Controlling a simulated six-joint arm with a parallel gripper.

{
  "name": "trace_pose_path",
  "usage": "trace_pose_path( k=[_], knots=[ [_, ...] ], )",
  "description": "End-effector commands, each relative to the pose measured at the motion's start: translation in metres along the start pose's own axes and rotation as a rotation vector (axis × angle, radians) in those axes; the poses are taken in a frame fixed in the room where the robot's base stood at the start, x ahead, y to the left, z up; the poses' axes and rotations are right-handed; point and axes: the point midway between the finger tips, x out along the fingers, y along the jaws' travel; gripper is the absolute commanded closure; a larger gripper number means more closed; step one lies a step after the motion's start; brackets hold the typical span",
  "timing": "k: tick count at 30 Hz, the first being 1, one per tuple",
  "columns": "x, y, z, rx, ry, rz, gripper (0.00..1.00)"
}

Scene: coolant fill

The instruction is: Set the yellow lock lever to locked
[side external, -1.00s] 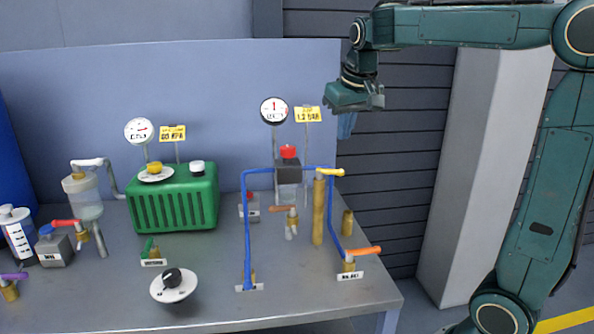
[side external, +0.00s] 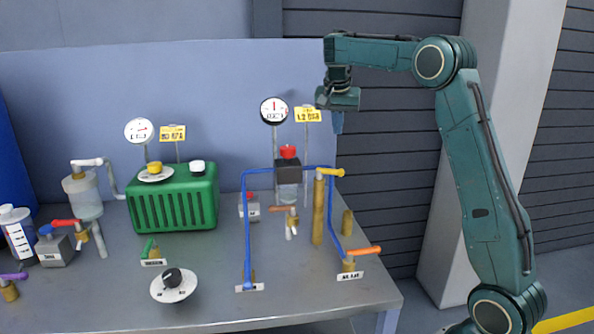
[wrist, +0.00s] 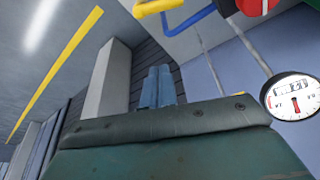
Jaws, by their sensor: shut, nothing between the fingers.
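The yellow lock lever (side external: 331,172) sits on top of a tall brass post (side external: 318,215) at the right part of the bench, beside the blue pipe frame. Its handle points right in the side view. A yellow bar that looks like this lever (wrist: 157,6) shows at the top edge of the wrist view, partly cut off. My gripper (side external: 338,128) hangs above the lever, apart from it, with its fingers pointing down. In the wrist view my gripper's two blue fingers (wrist: 158,88) are side by side, shut and empty.
The blue pipe (side external: 246,225) and a red-capped reservoir (side external: 288,170) stand left of the post. A round gauge (side external: 274,111) and a yellow tag (side external: 308,114) stand close left of my gripper. An orange lever (side external: 363,251) is near the bench's right edge. Space right of the bench is open.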

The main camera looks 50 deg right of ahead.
Motion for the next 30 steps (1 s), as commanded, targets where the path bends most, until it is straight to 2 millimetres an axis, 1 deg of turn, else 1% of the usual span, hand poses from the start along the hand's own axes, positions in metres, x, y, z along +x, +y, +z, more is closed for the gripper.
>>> trace_pose_path(
  k=[5, 11, 17, 28, 29, 30],
  knots=[
    [0.003, 0.000, 0.000, -0.002, -0.001, 0.001, 1.00],
    [0.015, 0.001, 0.000, -0.002, -0.001, 0.003, 1.00],
    [0.039, 0.001, 0.001, -0.004, -0.003, 0.004, 1.00],
    [0.097, 0.001, 0.001, -0.004, -0.003, 0.003, 1.00],
    [0.101, 0.001, 0.001, -0.003, -0.003, 0.002, 1.00],
    [0.101, 0.000, 0.004, -0.004, -0.001, 0.000, 1.00]
  ],
)
